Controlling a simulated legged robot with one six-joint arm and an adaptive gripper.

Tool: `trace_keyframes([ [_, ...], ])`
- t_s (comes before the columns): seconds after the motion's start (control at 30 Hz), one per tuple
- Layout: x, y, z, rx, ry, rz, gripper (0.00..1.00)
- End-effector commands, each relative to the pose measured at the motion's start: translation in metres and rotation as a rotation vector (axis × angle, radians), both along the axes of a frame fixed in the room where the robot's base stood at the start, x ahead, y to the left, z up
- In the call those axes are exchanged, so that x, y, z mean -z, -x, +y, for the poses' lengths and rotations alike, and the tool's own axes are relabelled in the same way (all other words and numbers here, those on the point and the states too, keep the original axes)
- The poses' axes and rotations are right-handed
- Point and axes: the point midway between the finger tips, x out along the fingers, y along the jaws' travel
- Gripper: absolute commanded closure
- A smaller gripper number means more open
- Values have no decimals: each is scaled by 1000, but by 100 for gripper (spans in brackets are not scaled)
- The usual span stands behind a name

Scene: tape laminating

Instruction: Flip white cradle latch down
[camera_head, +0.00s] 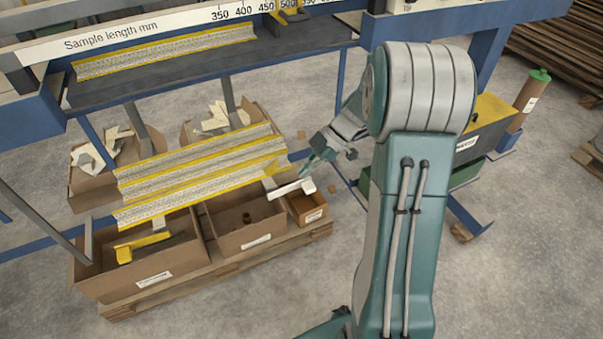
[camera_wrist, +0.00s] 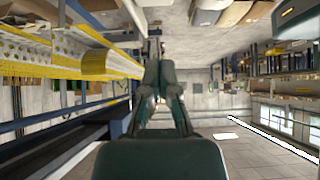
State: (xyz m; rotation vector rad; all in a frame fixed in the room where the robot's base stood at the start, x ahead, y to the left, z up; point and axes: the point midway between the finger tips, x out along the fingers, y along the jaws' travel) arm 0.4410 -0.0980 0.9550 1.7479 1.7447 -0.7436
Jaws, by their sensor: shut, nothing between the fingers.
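A white latch-like piece (camera_head: 290,190) sticks out at the right end of the cradle area, beside the lowest rows of yellow-edged perforated strips (camera_head: 200,172).
A small box (camera_head: 306,208) lies under the white piece. The blue bench with a length scale (camera_head: 155,30) runs along the back. Open concrete floor (camera_head: 530,230) is at the right.

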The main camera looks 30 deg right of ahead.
Motion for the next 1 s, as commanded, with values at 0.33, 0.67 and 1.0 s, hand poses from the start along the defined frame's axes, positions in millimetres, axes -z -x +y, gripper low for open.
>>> trace_keyframes([
  [0.33, 27, -4, -19, -1, -110, 2, 100],
  [0.67, 45, -4, -28, -1, -108, 2, 100],
  [1.0, 53, -4, -30, 0, -104, 4, 100],
])
